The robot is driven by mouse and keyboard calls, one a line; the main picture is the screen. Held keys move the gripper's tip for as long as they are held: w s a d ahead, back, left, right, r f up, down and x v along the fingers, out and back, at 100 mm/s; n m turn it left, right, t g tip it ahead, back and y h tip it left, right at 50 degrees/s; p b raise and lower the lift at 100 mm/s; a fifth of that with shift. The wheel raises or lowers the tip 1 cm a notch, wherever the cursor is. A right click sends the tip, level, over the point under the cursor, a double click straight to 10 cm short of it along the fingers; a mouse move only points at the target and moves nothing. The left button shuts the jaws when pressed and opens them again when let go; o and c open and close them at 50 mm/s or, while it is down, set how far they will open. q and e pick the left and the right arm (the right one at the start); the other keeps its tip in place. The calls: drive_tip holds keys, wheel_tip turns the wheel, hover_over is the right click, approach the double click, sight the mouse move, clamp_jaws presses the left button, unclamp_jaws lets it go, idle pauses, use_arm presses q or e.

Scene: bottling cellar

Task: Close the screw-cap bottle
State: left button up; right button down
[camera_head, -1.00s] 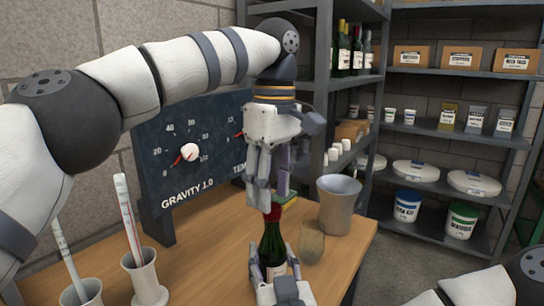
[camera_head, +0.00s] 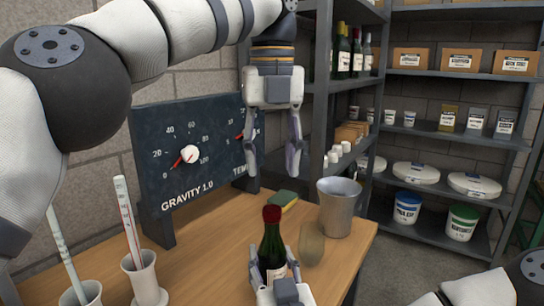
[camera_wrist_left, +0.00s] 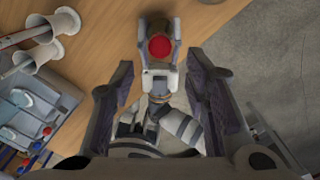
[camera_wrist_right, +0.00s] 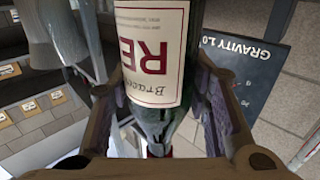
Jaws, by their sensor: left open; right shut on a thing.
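The dark green bottle (camera_head: 271,245) stands upright on the wooden table, with a red cap (camera_head: 271,213) on its neck. My right gripper (camera_head: 275,275) is shut around the bottle's lower body. In the right wrist view the bottle's label (camera_wrist_right: 152,50) shows between its fingers (camera_wrist_right: 165,110). My left gripper (camera_head: 272,160) is open and empty, pointing down well above the cap and apart from it. In the left wrist view the red cap (camera_wrist_left: 160,47) shows beyond the open fingers (camera_wrist_left: 165,90). Whether the cap is fully tight cannot be told.
A metal bucket (camera_head: 337,208) and a clear glass (camera_head: 311,244) stand right of the bottle. A sponge (camera_head: 283,201) lies behind. Cylinders with hydrometers (camera_head: 142,275) stand at left. A gauge board (camera_head: 190,150) and shelving (camera_head: 440,133) stand behind.

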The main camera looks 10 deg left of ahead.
sight(272, 209)
use_arm(q)
drive_tip(key=shift+f, duration=4)
clamp_jaws()
drive_tip(key=m, duration=1)
drive_tip(key=shift+m, duration=0.4)
drive_tip(key=m, duration=0.4)
drive_tip(key=shift+o, duration=0.8)
unclamp_jaws()
